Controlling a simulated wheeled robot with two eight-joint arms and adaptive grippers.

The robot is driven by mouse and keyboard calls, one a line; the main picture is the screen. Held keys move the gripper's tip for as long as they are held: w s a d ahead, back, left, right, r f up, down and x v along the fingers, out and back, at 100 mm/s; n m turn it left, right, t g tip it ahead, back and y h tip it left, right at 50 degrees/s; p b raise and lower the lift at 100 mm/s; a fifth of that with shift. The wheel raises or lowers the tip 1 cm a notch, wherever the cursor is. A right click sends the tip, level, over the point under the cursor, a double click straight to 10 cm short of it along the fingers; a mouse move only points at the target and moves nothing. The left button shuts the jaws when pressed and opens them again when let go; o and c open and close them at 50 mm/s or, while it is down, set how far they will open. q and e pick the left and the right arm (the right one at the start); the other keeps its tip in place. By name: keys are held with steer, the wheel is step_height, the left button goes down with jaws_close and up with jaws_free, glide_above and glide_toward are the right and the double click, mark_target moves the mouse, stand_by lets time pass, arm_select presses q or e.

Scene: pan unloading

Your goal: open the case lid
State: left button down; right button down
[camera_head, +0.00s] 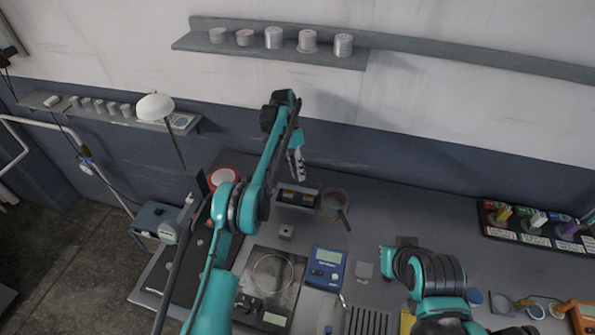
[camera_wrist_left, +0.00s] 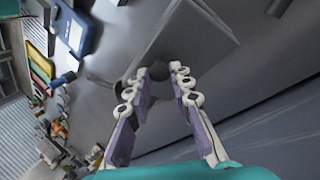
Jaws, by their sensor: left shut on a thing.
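My left gripper (camera_head: 297,170) hangs down over the back of the bench, just above a small grey case (camera_head: 296,207) with brown pieces showing at its top. In the left wrist view the two jaws (camera_wrist_left: 160,74) are close to a flat grey panel (camera_wrist_left: 200,38), which may be the case lid. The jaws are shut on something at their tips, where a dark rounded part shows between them. I cannot make out exactly where they grip, or how far the lid is open.
A round pan-like dish (camera_head: 334,204) stands right beside the case. A blue meter (camera_head: 326,268) and a dark plate (camera_head: 268,285) lie in front. A red-rimmed round thing (camera_head: 224,179) is to the left. The bench right of the dish is mostly clear.

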stand_by(0.3)
arm_select(q)
steer(key=c, duration=1.3)
jaws_free()
steer(key=shift+c, duration=0.2)
arm_select(e)
steer(key=shift+f, duration=0.15)
